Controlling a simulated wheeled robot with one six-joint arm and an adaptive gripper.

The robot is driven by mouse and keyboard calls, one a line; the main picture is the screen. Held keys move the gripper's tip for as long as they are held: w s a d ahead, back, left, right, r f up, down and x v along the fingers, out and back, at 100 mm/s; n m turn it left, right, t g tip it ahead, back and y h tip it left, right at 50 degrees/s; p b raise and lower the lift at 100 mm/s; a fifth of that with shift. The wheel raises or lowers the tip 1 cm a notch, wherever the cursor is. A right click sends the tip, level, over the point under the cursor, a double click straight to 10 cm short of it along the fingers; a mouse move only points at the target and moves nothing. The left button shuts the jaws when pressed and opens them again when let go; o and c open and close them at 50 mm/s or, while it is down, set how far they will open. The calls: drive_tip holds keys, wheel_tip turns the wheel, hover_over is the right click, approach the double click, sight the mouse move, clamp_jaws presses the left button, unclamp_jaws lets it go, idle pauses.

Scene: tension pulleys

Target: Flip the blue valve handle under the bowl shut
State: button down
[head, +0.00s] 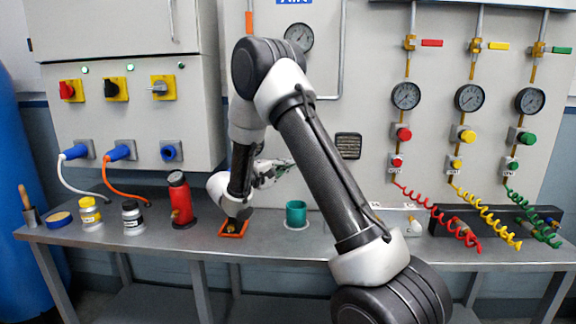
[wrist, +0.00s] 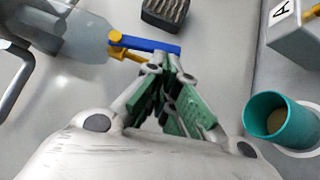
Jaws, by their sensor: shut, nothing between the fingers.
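The blue valve handle (wrist: 150,43) shows in the wrist view as a flat bar pointing right from a yellow valve fitting (wrist: 128,52). The fitting sits at the end of the grey translucent bowl (wrist: 85,38) at upper left. My gripper (wrist: 172,66) is shut and empty, with green pads on its fingers. Its tips are close to the free right end of the handle; I cannot tell whether they touch. In the head view my gripper (head: 280,168) is in front of the wall panel, and my arm hides the bowl and handle.
A teal cup (head: 296,213) stands on the bench right of my gripper; it also shows in the wrist view (wrist: 262,118). A red bottle (head: 180,200) and an orange tray (head: 233,235) are to the left. A black vent (head: 348,146) is on the panel.

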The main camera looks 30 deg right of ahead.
drive_tip(key=s+d, duration=0.3)
drive_tip(key=d, duration=0.2)
drive_tip(key=shift+s+d+r, duration=0.15)
drive_tip(key=shift+s+d, duration=0.05)
drive_tip(key=shift+s, duration=0.1)
idle(0.4)
idle(1.4)
drive_tip(key=s+a+f, duration=0.3)
drive_tip(key=a+f, duration=0.5)
drive_tip(key=f, duration=0.2)
drive_tip(key=shift+a+r, duration=0.1)
